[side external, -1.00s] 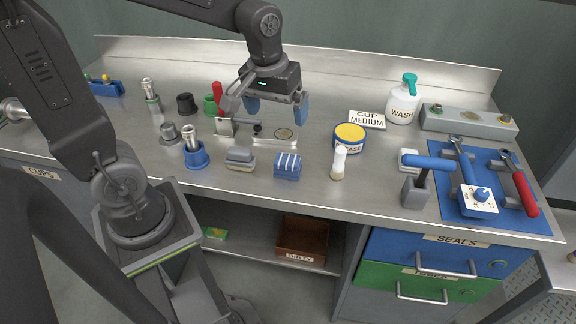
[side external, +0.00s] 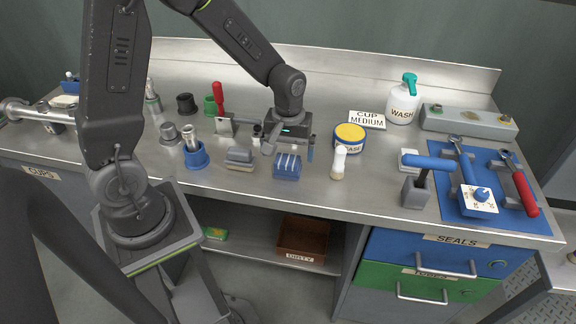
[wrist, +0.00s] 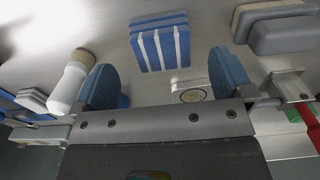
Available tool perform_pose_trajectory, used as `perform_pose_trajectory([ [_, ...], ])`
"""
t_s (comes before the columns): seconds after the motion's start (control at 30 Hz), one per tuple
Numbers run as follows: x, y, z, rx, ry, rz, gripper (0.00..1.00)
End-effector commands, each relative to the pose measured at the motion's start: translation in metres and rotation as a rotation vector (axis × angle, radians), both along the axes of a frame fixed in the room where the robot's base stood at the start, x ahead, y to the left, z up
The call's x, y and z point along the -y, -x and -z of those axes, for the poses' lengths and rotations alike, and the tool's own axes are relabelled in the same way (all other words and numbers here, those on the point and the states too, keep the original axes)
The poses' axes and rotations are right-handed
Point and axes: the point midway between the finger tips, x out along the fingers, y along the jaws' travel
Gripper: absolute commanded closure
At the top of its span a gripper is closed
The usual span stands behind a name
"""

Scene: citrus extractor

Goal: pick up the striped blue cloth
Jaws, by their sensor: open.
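The striped blue cloth (side external: 287,168) is a folded blue block with white stripes lying on the steel bench near its front edge. In the wrist view the cloth (wrist: 160,42) lies ahead of the fingertips, roughly centred between them. My gripper (side external: 290,149) is just behind the cloth in the side view, low over the bench. Its two blue finger pads (wrist: 162,80) stand wide apart with nothing between them. I cannot tell the exact gap between fingertips and cloth.
A grey sponge-like block (side external: 239,158) sits left of the cloth. A blue cup (side external: 196,157) is farther left. The bench's front edge (side external: 270,186) is close.

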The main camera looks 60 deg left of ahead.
Motion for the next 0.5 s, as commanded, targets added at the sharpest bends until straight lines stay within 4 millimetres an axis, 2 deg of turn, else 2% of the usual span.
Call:
perform_pose_trajectory([
  [0.3, 0.003, 0.005, 0.042, -0.005, 0.001, 0.001, 0.01],
  [0.5, 0.003, 0.004, 0.052, -0.002, 0.001, 0.001, 0.01],
])
